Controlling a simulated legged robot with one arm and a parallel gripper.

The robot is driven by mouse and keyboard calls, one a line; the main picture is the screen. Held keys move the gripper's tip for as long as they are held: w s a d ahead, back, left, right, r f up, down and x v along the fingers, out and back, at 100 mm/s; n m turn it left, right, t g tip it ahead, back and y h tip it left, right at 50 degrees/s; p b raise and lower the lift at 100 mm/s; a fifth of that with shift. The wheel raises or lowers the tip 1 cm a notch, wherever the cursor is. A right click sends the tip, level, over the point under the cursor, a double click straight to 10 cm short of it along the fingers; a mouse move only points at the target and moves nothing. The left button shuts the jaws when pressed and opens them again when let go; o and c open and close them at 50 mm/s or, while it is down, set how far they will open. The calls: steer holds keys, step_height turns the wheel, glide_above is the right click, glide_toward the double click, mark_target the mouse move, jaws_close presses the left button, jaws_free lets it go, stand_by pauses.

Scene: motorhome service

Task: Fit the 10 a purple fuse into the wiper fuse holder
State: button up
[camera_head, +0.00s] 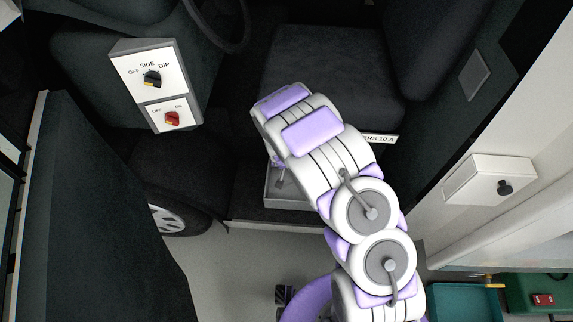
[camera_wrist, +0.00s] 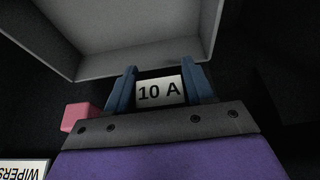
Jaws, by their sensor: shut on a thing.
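In the wrist view my gripper (camera_wrist: 160,84) has its two blue fingers closed on the sides of a fuse whose white "10 A" label (camera_wrist: 159,91) faces the camera. The rest of the fuse is dark or hidden, and I cannot make out its purple colour. A "WIPERS" label (camera_wrist: 22,170) shows upside down at the lower left. In the head view a label ending "ERS 10 A" (camera_head: 380,138) sits on the dark seat base, partly hidden by my arm. The wiper fuse holder's slot is not visible, and my arm hides most of my gripper there.
A grey open tray (camera_head: 285,204) lies below my arm; a grey tray wall (camera_wrist: 145,62) also shows in the wrist view. A pink block (camera_wrist: 78,116) is beside my gripper. A switch box (camera_head: 153,76) stands left, and a white box with a knob (camera_head: 489,178) is right.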

steer(key=shift+w, duration=0.2)
steer(key=shift+w+b, duration=0.35)
steer(key=shift+w, duration=0.1)
steer(key=shift+w+b, duration=0.45)
steer(key=shift+w, duration=0.2)
steer(key=shift+w, duration=0.25)
steer(key=o, duration=1.2)
steer(key=shift+r, duration=0.1)
steer(key=p+v, duration=0.3)
steer(key=v, duration=1.4)
steer(key=s+d+r+g, duration=0.3)
steer(key=s+d+r, duration=0.8)
steer(key=s+r, duration=0.2)
steer(key=s+d+r+g, duration=0.1)
steer(key=s+d+r, duration=0.1)
steer(key=s, duration=0.6)
steer(key=s+d+r+g, duration=0.1)
steer(key=s+r, duration=0.2)
steer(key=s, duration=0.4)
steer(key=s+d+r+g, duration=0.1)
steer(key=s+d+r, duration=0.1)
steer(key=s, duration=0.6)
steer(key=shift+s+d+r, duration=0.35)
steer(key=shift+r, duration=0.3)
